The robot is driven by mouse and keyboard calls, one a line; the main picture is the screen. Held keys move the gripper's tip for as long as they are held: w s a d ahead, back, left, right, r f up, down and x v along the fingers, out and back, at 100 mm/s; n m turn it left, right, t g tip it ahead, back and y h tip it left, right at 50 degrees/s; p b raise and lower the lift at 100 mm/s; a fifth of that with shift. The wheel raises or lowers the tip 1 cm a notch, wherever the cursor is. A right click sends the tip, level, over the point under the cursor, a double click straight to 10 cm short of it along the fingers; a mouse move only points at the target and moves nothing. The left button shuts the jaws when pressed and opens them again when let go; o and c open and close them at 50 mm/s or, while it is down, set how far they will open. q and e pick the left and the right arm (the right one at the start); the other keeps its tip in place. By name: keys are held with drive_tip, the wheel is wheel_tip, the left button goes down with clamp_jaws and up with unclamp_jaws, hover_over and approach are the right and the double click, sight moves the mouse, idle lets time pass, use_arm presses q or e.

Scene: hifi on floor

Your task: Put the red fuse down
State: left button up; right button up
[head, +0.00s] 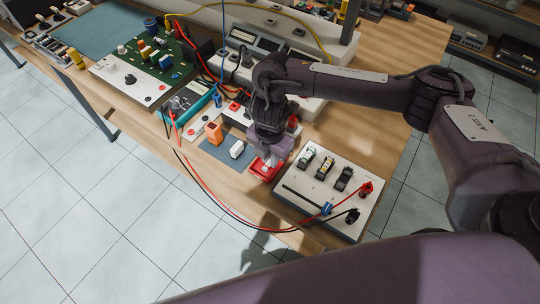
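My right gripper (268,152) comes down from the right over the front of the table. Its fingertips are just above or at a small red tray-like piece (259,172). The gripper's body hides the gap between its fingers, so I cannot tell whether it is open or holds something. I cannot make out the red fuse as a separate thing. A grey-blue mat (217,154) lies just left of the gripper, with an orange block (214,132) and a white block (237,149) upright on it. My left gripper is out of view.
A white panel (312,196) with several switches and red, blue and black plugs lies right of the gripper. Red and black cables loop past the table's front edge. A green circuit board (168,57) and a white instrument (262,42) stand farther back. Bare wood (385,140) shows at right.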

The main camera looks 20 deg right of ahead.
drive_tip(key=o, duration=0.4)
drive_tip(key=shift+w+r, duration=0.1)
drive_tip(key=shift+r, duration=0.25)
drive_tip(key=shift+r+p, duration=1.05)
drive_tip(key=shift+r, duration=4.8)
drive_tip(key=shift+f, duration=0.1)
